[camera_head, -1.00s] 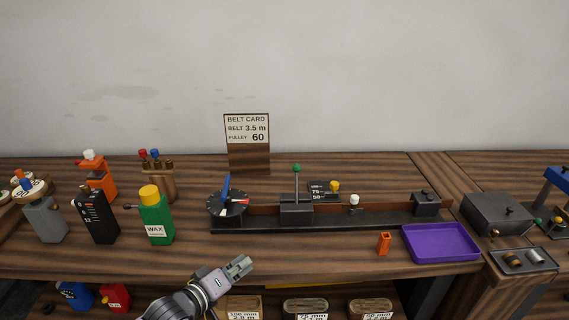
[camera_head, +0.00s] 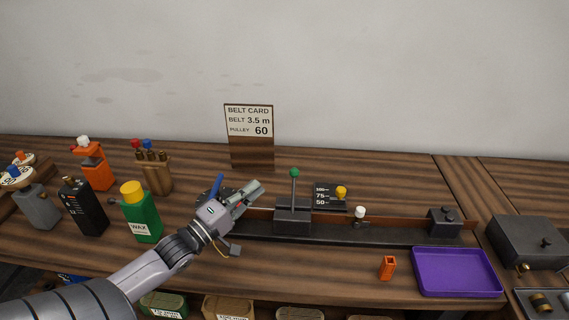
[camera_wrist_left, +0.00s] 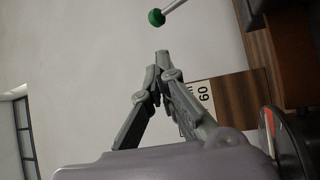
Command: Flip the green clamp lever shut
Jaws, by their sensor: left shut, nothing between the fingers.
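The clamp lever stands upright on a dark block on the bench rail, with a green ball knob (camera_head: 294,172) at its top. The green knob (camera_wrist_left: 156,17) also shows at the top of the left wrist view, a short way beyond the fingertips and apart from them. My left gripper (camera_head: 255,188) is shut and empty, to the left of the lever, in front of the dial with the blue pointer (camera_head: 216,186). The gripper hides much of that dial. My right gripper is in neither view.
The belt card (camera_head: 249,120) stands behind the rail. A yellow knob (camera_head: 341,192) and a white knob (camera_head: 360,212) are right of the lever. An orange piece (camera_head: 388,267) and a purple tray (camera_head: 457,272) lie front right. A green wax bottle (camera_head: 142,217) stands left.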

